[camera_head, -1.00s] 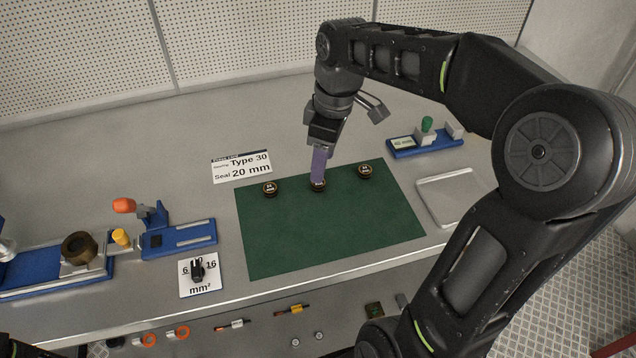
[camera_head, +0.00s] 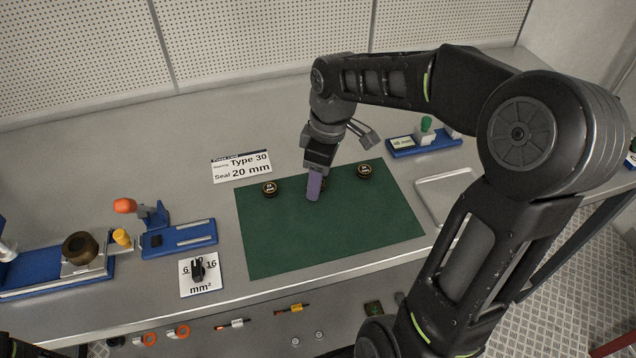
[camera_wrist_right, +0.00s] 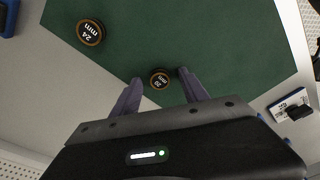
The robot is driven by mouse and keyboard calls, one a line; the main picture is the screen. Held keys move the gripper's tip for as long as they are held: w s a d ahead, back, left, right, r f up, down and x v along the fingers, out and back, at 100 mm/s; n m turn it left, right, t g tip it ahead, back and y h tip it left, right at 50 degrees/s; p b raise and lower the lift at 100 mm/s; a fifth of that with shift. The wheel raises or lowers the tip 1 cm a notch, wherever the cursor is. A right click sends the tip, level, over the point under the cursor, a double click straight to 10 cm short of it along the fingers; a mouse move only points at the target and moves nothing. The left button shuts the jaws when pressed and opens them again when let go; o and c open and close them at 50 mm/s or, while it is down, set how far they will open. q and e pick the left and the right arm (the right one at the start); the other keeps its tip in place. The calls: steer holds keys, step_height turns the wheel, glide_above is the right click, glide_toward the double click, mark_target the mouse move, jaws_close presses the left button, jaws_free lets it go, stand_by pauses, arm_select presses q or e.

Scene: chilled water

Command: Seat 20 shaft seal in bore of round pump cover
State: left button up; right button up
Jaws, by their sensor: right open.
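My right gripper (camera_head: 314,190) is open over the green mat (camera_head: 330,235), pointing down at the middle seal of a row of three. In the right wrist view that seal, marked 20 mm (camera_wrist_right: 159,79), shows between the open fingertips (camera_wrist_right: 160,76). In the head view the fingers hide most of it. A seal marked 24 mm (camera_wrist_right: 90,32) lies apart from the fingers; it appears to be the right-hand seal (camera_head: 365,171). Another seal (camera_head: 269,188) lies at left. A brown ring with a dark bore (camera_head: 80,247), apparently the round pump cover, stands at far left. My left gripper is out of view.
Blue fixtures stand at left (camera_head: 180,239) and back right (camera_head: 424,143). An empty grey tray (camera_head: 436,209) lies right of the mat. A dial card (camera_head: 200,273) sits near the front edge. The front of the mat is clear.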

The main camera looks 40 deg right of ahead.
steer(key=shift+c, duration=0.4)
jaws_close()
stand_by(0.4)
